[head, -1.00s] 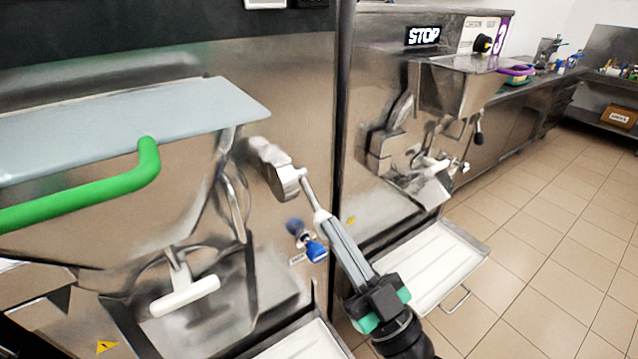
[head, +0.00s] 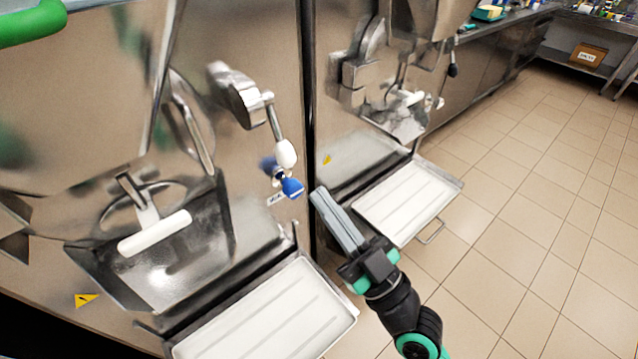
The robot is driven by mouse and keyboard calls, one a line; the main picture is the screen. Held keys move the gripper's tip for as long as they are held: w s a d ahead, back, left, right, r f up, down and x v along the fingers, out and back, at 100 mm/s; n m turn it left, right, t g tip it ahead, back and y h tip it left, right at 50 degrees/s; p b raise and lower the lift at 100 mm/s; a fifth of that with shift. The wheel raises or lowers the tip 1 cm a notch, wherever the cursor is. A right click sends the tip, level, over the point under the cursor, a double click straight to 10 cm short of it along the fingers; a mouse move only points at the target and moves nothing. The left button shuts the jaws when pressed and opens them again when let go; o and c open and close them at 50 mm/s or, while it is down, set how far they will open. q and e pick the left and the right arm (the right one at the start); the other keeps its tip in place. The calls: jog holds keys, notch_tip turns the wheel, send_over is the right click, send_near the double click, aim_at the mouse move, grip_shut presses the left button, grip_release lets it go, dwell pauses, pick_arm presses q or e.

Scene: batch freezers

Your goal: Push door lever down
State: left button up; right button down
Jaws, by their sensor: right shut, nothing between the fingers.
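The door lever (head: 275,120) is a metal rod with a white knob (head: 286,154). It sticks out of a metal latch block at the right side of the near freezer's door and points down and slightly right. My right gripper (head: 318,194) has its long grey fingers shut and empty. Its tips are below and right of the white knob, with a visible gap in the picture. My left gripper is not in view.
A blue valve handle (head: 292,187) sits just below the knob, left of my fingertips. A white T-handle (head: 154,233) is on the near door. Drip trays (head: 265,315) stick out below. The second freezer (head: 372,130) stands to the right, with open tiled floor beyond.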

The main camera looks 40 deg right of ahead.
pick_arm(q)
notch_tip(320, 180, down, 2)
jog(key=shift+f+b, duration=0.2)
jog(key=shift+b, duration=0.5)
pick_arm(e)
jog(key=f, duration=0.1)
jog(key=s+f, duration=0.1)
jog(key=f, duration=0.1)
jog(key=shift+d, duration=0.15)
jog(key=shift+w, duration=0.1)
